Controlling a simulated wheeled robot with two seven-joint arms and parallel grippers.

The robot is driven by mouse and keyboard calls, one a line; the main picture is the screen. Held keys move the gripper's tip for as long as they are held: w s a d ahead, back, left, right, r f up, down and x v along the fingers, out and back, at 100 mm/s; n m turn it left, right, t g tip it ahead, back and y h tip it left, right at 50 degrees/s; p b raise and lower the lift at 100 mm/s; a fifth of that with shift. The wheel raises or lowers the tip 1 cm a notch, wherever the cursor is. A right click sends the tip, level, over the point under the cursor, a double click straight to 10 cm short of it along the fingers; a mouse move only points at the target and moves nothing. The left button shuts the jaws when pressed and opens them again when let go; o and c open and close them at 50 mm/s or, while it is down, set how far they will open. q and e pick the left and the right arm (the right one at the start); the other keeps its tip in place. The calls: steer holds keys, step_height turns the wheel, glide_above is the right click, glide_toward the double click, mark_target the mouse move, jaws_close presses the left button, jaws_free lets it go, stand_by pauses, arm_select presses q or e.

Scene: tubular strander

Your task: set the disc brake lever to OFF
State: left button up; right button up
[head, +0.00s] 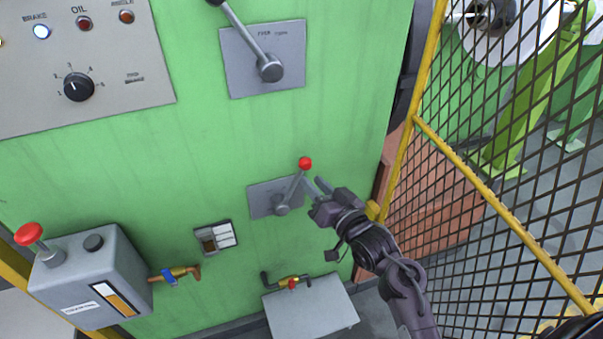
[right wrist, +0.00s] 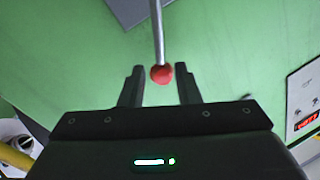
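A lever with a red ball knob (head: 305,163) and a grey shaft stands out from a grey plate (head: 262,199) on the green machine wall. Its shaft leans up and slightly right from the pivot. I cannot read any marking on this plate. My right gripper (head: 314,187) is just right of and below the knob in the head view. In the right wrist view the red knob (right wrist: 161,74) shows between the two open fingertips (right wrist: 160,72), with a gap on each side. My left gripper is not in view.
A larger lever (head: 268,68) is on a plate above. A panel (head: 120,60) with a lit blue-white BRAKE lamp (head: 41,31) is upper left. A yellow-framed mesh fence (head: 500,215) stands close on the right.

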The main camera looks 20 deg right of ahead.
mark_target(301, 170)
steer(key=x, duration=0.5)
steer(key=shift+w, duration=0.15)
steer(key=shift+w+a+p, duration=0.15)
steer(key=shift+w+p, duration=0.05)
steer(key=shift+p, duration=0.1)
steer(key=shift+w, duration=0.1)
steer(key=c, duration=0.6)
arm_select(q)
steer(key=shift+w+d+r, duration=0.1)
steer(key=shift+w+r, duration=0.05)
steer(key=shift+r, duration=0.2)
arm_select(e)
jaws_close()
steer(key=shift+r, duration=0.1)
